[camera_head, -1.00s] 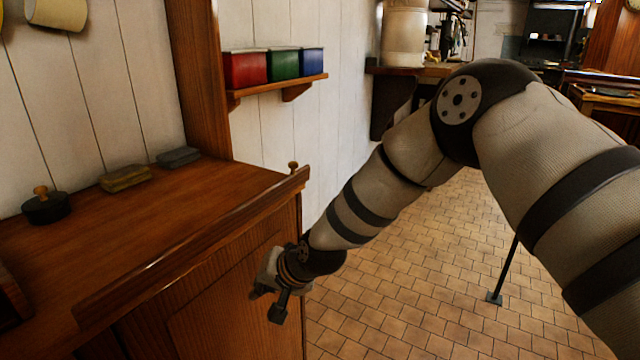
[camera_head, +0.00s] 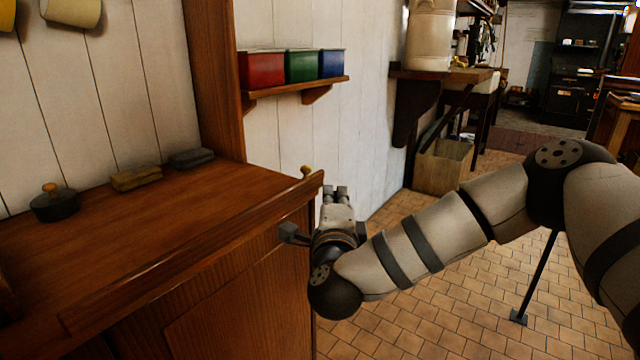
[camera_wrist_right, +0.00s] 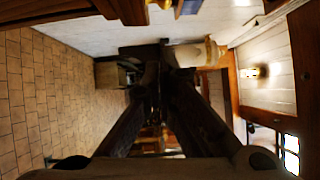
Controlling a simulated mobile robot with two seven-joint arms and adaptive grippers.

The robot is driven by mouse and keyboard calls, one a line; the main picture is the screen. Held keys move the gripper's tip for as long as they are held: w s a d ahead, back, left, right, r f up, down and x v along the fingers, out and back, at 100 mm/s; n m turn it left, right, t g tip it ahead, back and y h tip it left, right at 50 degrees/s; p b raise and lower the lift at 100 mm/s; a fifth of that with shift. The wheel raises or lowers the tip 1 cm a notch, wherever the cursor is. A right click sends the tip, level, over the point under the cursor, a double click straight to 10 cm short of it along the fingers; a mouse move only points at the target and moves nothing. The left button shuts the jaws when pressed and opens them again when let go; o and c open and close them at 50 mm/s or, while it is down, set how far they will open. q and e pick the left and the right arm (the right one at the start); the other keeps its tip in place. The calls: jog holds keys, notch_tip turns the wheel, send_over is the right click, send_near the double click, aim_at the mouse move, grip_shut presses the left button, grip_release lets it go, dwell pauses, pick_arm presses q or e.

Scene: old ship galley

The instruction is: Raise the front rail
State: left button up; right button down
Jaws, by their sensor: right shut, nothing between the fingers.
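The front rail (camera_head: 200,247) is a wooden strip along the front edge of the brown wooden counter. A small round knob (camera_head: 306,171) stands at its far right end. My right gripper (camera_head: 336,193) is just beyond and to the right of that end, past the counter's corner, with its fingers pointing away. It is shut and empty, and appears apart from the rail. In the right wrist view its dark fingers (camera_wrist_right: 165,62) come together near the middle, and a dark wooden edge shows at the top left. My left gripper is not in view.
On the counter are a black lidded pot (camera_head: 54,204), a yellowish block (camera_head: 136,178) and a grey block (camera_head: 192,158). A wall shelf (camera_head: 290,92) holds red, green and blue boxes. Tiled floor (camera_head: 440,320) lies open right of the counter. A crate (camera_head: 440,167) stands farther back.

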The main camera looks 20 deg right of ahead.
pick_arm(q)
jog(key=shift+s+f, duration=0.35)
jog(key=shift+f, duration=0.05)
pick_arm(e)
jog(key=w, duration=0.4)
jog(key=w+a, duration=0.1)
jog(key=shift+w+r, duration=0.25)
jog(key=shift+w, duration=0.15)
pick_arm(q)
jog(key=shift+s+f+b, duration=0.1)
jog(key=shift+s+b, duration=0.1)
jog(key=shift+b, duration=0.15)
pick_arm(e)
jog(key=shift+w+a+r, duration=0.4)
jog(key=shift+w+r, duration=0.05)
jog(key=shift+w, duration=0.05)
